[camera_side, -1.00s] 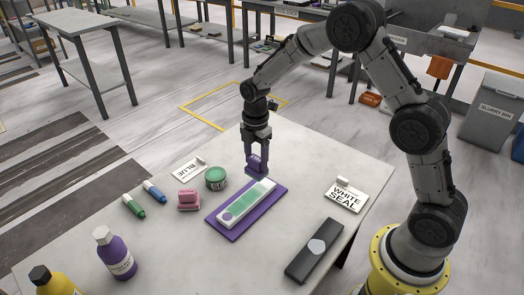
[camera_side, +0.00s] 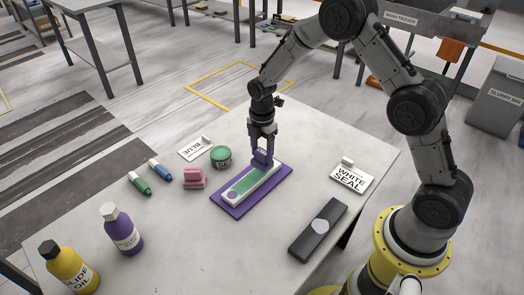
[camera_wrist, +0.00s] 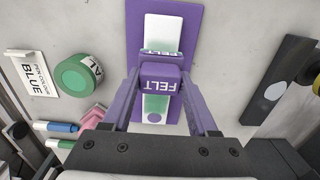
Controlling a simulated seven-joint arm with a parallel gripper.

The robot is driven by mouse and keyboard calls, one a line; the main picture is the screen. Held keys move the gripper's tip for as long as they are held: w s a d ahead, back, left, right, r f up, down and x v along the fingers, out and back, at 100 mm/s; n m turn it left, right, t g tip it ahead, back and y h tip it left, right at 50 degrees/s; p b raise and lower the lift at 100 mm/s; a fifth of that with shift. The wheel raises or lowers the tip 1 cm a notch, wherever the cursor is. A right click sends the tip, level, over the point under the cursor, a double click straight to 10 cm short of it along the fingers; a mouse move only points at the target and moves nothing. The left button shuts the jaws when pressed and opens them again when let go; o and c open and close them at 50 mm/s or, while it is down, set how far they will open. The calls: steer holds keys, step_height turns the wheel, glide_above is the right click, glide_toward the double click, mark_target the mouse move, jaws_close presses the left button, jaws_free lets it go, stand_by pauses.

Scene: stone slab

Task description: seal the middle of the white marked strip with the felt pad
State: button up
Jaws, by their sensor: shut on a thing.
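My gripper (camera_side: 262,138) is shut on the purple felt pad (camera_side: 263,157), labelled FELT; the pad also shows between the fingers in the wrist view (camera_wrist: 160,78). The pad is low at the far end of the white strip (camera_side: 252,184) in the side view. I cannot tell whether it touches the strip. The strip lies on a purple mat (camera_side: 268,193). It has a green middle, a white far end and a lilac circle at the near end; the pad hides part of it in the wrist view.
A round green tin (camera_side: 221,156), a pink block (camera_side: 194,178), blue (camera_side: 160,168) and green (camera_side: 139,183) pens and a BLUE sign (camera_side: 195,149) stand left. A WHITE SEAL sign (camera_side: 352,176) and a dark bar (camera_side: 305,246) are right. Purple (camera_side: 122,232) and yellow (camera_side: 72,270) bottles stand front left.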

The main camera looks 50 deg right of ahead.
steer(key=shift+f, duration=1)
stand_by(0.5)
steer(key=shift+a, duration=0.4)
steer(key=shift+s+d+f, duration=0.1)
steer(key=shift+d+f, duration=0.2)
steer(key=shift+d, duration=0.15)
steer(key=shift+r, duration=3.15)
